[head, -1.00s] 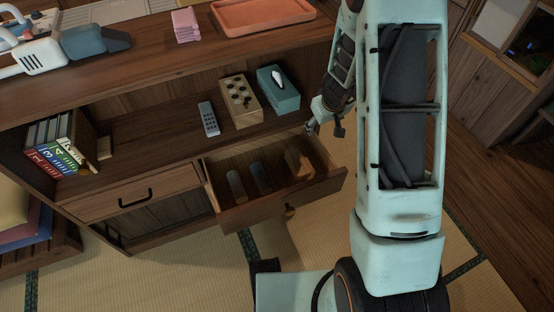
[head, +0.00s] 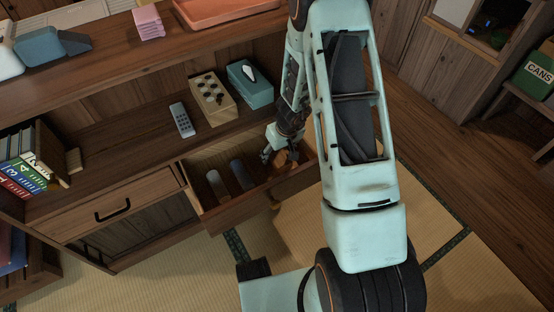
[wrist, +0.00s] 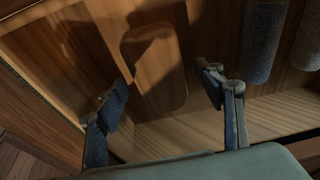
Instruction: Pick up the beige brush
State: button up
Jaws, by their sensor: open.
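The beige brush (wrist: 157,88) lies in the open drawer (head: 247,207), seen as a wooden, rounded shape in the wrist view. In the head view it is partly hidden behind my gripper (head: 272,154). My gripper (wrist: 163,82) is open, one finger to the left of the brush and one to the right in the wrist view. The fingers appear apart from it; how high they are above it is hard to tell.
The drawer walls are close around my gripper. A remote (head: 182,120), a beige box (head: 212,98) and a teal tissue box (head: 250,84) sit on the shelf above.

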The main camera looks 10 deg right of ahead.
aim_at(277, 153)
jog(key=x, duration=0.2)
jog(key=shift+f, duration=0.35)
jog(key=shift+r, duration=0.1)
jog(key=c, duration=1.3)
notch_tip(277, 153, up, 10)
jog(key=p, duration=0.4)
jog(key=shift+p, duration=0.35)
